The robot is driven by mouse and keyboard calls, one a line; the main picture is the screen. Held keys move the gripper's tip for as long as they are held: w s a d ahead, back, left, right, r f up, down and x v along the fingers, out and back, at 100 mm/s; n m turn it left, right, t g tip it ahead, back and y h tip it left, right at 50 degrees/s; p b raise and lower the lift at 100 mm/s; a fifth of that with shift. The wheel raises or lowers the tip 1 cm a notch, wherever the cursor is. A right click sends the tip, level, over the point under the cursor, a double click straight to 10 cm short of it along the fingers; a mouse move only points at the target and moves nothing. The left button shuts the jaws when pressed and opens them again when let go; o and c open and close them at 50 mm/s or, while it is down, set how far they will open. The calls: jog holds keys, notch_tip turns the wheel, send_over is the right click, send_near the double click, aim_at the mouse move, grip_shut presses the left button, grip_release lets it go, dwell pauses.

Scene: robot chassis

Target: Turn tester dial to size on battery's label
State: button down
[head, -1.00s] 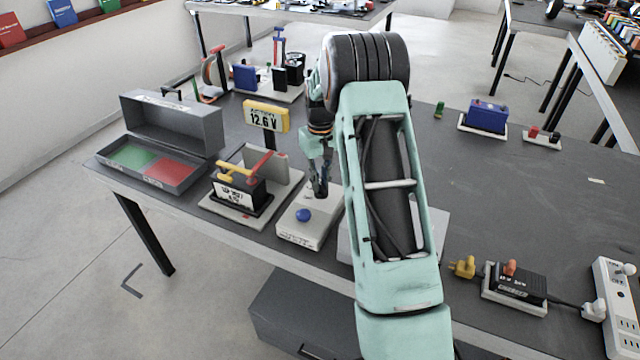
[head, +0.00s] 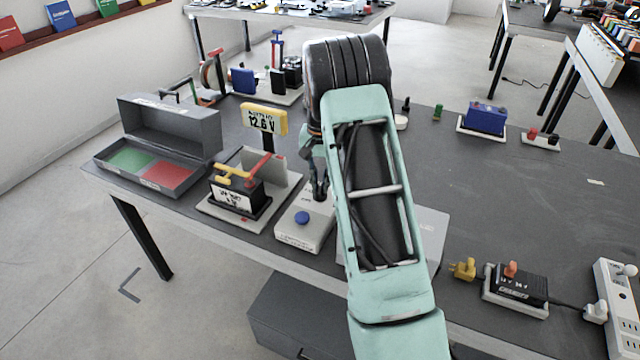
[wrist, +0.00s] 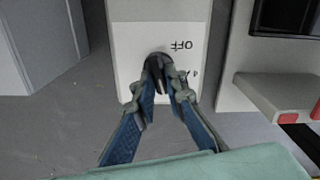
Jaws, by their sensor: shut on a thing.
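The tester (head: 307,231) is a pale box with a blue button (head: 302,217) on its front part, standing near the table's front edge. In the wrist view its white face (wrist: 130,38) shows "OFF" and a partly covered "4". My gripper (wrist: 160,75) is shut on the dark dial (wrist: 158,63) on that face. The fingers hide much of the dial, so its setting is unclear. The black battery (head: 236,195) sits in a stand left of the tester, under red and yellow clamps; its white label is too small to read surely. A yellow display (head: 264,119) behind it reads about 12.6 V.
An open grey case (head: 170,135) with green and red sections stands at the left. A black adapter (head: 515,285) and white power strip (head: 617,300) lie at the right. A blue battery (head: 486,118) stands at the back right. The right middle of the table is clear.

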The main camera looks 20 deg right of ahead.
aim_at(320, 186)
dwell(0.4)
jog(key=c, duration=2)
grip_release()
jog(key=shift+o, duration=0.2)
notch_tip(320, 186, up, 12)
jog(key=shift+r, duration=0.15)
